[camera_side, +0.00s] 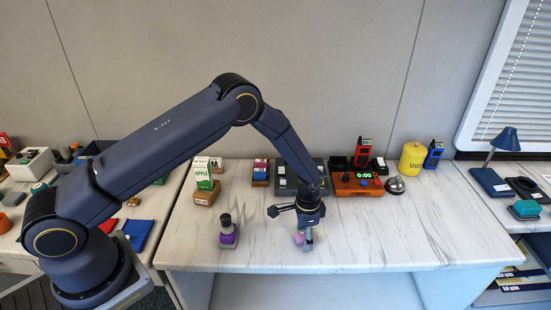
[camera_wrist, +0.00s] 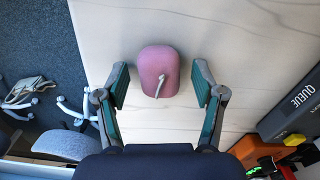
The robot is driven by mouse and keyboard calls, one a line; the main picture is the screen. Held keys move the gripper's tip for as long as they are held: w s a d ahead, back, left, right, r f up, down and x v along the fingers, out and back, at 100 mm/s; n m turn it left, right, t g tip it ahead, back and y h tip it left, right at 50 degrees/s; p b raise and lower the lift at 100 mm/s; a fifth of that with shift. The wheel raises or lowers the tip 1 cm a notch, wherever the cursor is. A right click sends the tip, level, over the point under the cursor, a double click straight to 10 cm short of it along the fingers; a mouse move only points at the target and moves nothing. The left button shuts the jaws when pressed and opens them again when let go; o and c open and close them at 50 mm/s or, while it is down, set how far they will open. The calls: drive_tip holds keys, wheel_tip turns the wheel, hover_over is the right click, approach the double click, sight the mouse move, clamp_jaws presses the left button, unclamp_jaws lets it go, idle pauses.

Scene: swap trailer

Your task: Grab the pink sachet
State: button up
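The pink sachet (camera_wrist: 158,62) lies on the pale marbled table, rounded, with a small light tag or mark on its lower part. My gripper (camera_wrist: 160,84) is open in the wrist view, one finger on each side of the sachet with a visible gap to each. In the side view my gripper (camera_side: 304,238) points down at the table's front middle. A bit of the pink sachet (camera_side: 298,239) shows there; the fingers hide the rest. How high the fingertips are over the table I cannot tell.
A purple object with a dark knob (camera_side: 228,235) stands to the left. A carton (camera_side: 203,173) on a wooden block stands behind it. An orange device with a green display (camera_side: 358,183), a silver bell (camera_side: 396,186) and a yellow bottle (camera_side: 412,159) stand right. The table's front right is clear.

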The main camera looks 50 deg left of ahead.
drive_tip(key=c, duration=0.9)
drive_tip(key=shift+r, duration=0.15)
